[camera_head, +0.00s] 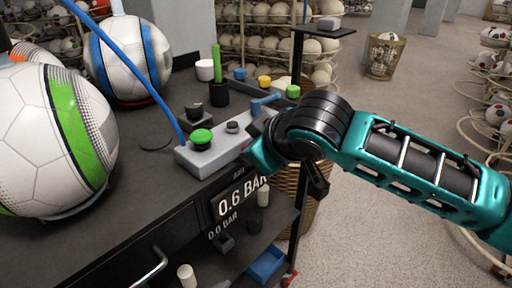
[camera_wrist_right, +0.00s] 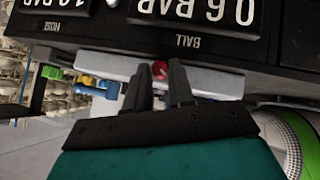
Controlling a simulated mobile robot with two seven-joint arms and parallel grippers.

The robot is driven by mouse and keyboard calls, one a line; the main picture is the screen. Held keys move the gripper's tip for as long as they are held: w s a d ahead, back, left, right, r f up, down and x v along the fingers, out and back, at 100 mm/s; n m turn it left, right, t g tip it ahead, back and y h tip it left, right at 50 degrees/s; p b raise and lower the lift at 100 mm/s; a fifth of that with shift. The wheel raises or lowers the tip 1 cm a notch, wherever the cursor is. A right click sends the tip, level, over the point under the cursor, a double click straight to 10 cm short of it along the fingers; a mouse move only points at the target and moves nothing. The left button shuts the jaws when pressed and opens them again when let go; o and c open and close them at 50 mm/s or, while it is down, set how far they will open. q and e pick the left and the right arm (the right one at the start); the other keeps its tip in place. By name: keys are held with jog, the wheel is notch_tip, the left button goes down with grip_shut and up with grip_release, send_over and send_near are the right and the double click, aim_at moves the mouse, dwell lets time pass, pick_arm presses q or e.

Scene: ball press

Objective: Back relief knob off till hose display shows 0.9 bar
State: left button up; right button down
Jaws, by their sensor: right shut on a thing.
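The red knob (camera_wrist_right: 160,70) on the front of the grey press block (camera_head: 212,152) sits between my right gripper's fingertips (camera_wrist_right: 162,75), which are shut on it. My right arm hides that knob and gripper in the head view. The ball display (camera_head: 242,197) reads 0.6 BAR. The hose display (camera_wrist_right: 45,8) appears upside down and cut off in the right wrist view; it seems to read 1.0 BAR. My left gripper is in neither view.
A green-capped button (camera_head: 201,137) and a blue hose (camera_head: 140,72) are on the block. A lower shelf holds a blue tray (camera_head: 266,264). Open floor lies right.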

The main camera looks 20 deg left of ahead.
jog(key=c, duration=1)
grip_release()
jog(key=shift+o, duration=0.2)
jog(key=v, duration=1.3)
jog(key=shift+p, duration=0.45)
